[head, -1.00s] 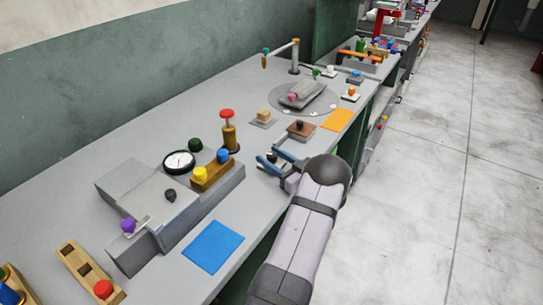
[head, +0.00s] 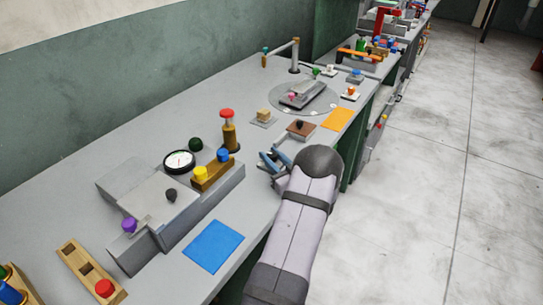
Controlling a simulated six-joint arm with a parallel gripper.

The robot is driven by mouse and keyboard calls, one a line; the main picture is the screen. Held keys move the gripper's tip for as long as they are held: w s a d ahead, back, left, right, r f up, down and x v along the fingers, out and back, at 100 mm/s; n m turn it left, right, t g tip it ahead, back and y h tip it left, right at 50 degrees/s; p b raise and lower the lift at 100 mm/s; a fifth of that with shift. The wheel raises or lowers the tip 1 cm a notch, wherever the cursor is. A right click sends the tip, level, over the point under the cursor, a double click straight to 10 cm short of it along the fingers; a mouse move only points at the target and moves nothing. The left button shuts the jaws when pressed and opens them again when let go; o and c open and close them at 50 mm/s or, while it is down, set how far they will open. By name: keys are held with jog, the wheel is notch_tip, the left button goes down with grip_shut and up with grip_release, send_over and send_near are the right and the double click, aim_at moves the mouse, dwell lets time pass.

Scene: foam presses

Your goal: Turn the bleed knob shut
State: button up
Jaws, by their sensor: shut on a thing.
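My gripper (head: 268,161) is at the front edge of the bench, right of the press block. Its blue fingers are closed in around the small dark bleed knob, which stands low on the bench there. The fingers and wrist hide nearly all of the knob, so its turn angle cannot be told. The grey arm reaches in from the bottom of the picture.
Left of my gripper is a grey press block (head: 225,190) with yellow and blue knobs, a gauge (head: 179,162) and a red-topped post (head: 228,130). A brown block (head: 301,131) with a dark knob stands just behind. A blue mat (head: 214,246) lies clear in front.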

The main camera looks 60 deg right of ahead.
aim_at(274, 160)
jog(key=shift+m+g+h, duration=0.8)
jog(key=shift+m+h, duration=0.3)
jog(key=shift+h, duration=0.4)
jog(key=o, duration=1.1)
jog(key=shift+c, duration=0.2)
jog(key=shift+b+v, duration=1.15)
jog(key=shift+v, duration=2.5)
jog(key=shift+r, duration=0.1)
